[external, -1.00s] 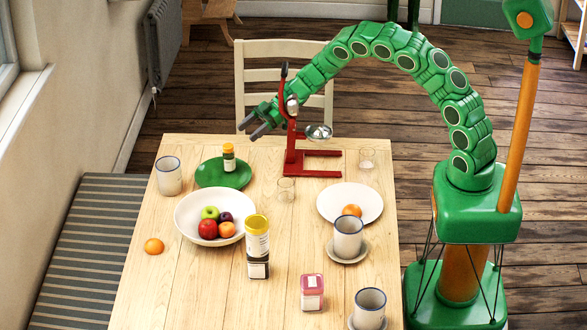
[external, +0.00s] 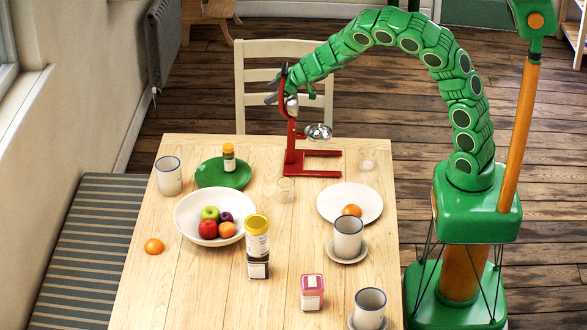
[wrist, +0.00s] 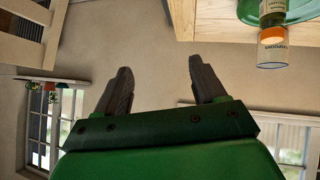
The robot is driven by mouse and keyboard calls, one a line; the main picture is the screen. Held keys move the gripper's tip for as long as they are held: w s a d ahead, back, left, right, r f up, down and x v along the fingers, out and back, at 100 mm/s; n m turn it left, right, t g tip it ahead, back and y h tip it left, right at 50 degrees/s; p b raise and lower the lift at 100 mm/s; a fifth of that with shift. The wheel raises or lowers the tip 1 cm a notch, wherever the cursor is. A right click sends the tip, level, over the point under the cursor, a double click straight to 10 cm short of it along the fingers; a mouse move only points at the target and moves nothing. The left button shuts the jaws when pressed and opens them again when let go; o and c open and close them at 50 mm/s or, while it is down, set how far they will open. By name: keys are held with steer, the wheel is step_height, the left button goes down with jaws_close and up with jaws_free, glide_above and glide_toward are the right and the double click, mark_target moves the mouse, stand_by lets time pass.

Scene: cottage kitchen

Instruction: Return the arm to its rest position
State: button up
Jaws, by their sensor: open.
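My green arm arches over the back of the table from its base at the right. My gripper (external: 273,91) is raised above the table's back edge, in front of the white chair and partly hidden behind the top of the red stand (external: 292,125). In the wrist view my gripper (wrist: 158,82) shows two dark fingers spread apart with nothing between them. I cannot tell from the external view whether the gripper touches the stand.
The wooden table (external: 190,285) holds a fruit bowl (external: 185,218), a green plate (external: 212,181) with a bottle (external: 229,157), a white plate (external: 338,208), mugs, jars and small glasses. A white chair (external: 262,47) stands behind it. The air above the table's front is clear.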

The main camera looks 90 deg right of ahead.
steer(key=s+a+r+m+g+h, duration=0.1)
steer(key=s+a+r+g+h, duration=0.15)
steer(key=s+r, duration=0.45)
steer(key=s+a+r+m+g+h, duration=0.1)
steer(key=s+a+r+m+g, duration=0.15)
steer(key=s+r, duration=0.45)
steer(key=s+a+n+g+y, duration=0.1)
steer(key=s+a+g+y, duration=0.1)
steer(key=s+a, duration=0.6)
steer(key=s+a+f+n+g+y, duration=0.1)
steer(key=s+a+g+y, duration=0.1)
steer(key=s+a, duration=0.7)
steer(key=s+a+f+n+g+y, duration=0.1)
steer(key=s+a, duration=0.7)
steer(key=s, duration=1)
steer(key=shift+s+a+f+g+y, duration=0.15)
steer(key=shift+s+a+g+y, duration=0.05)
steer(key=shift+g+y, duration=0.35)
steer(key=shift+n, duration=0.25)
